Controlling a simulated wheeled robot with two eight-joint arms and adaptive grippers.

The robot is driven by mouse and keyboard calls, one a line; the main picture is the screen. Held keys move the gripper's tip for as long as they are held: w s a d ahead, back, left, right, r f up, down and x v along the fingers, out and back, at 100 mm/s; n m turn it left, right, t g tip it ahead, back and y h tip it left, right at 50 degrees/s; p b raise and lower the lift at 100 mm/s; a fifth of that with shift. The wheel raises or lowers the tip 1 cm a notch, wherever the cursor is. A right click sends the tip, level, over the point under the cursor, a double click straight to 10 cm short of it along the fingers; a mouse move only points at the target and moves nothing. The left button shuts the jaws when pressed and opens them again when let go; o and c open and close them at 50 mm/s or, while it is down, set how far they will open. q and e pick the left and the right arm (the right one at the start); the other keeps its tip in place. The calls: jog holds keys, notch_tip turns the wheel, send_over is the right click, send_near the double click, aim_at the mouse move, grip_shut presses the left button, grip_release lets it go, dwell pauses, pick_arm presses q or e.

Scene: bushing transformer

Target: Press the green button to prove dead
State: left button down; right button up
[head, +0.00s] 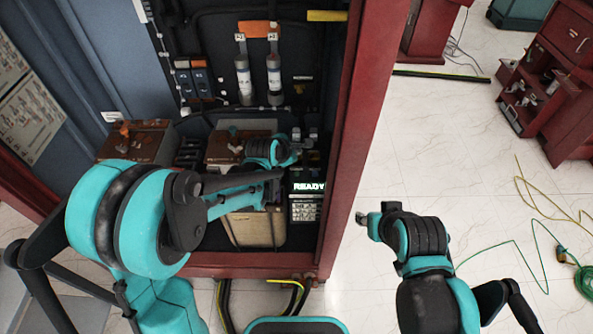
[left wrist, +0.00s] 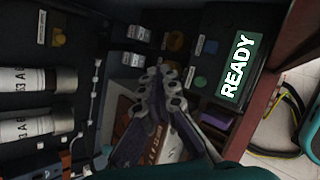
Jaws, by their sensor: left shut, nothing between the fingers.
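A panel display (head: 309,187) reading READY is lit inside the red cabinet, and it also shows in the left wrist view (left wrist: 237,66). A dim green round button (left wrist: 199,82) sits beside the display in the left wrist view; I cannot make it out in the head view. My left gripper (head: 296,151) reaches into the cabinet, shut and empty. In the left wrist view its fingertips (left wrist: 164,82) are to the left of the green button; contact is not visible. My right gripper (head: 363,218) is outside the cabinet, its jaws too small to read.
The cabinet's red post (head: 350,130) stands right of the panel. Two grey cylinders (head: 258,78) hang on the back wall. A brown box (head: 140,142) sits at the left inside.

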aim_at(296, 174)
pick_arm(q)
notch_tip(296, 174, down, 9)
jog(key=b, duration=0.7)
dwell(1.4)
jog(key=shift+f+b, duration=0.35)
jog(key=shift+f+b, duration=0.3)
jog(key=shift+f, duration=0.1)
dwell(0.6)
dwell(0.3)
jog(key=shift+r+p, duration=0.65)
jog(key=shift+r, duration=0.25)
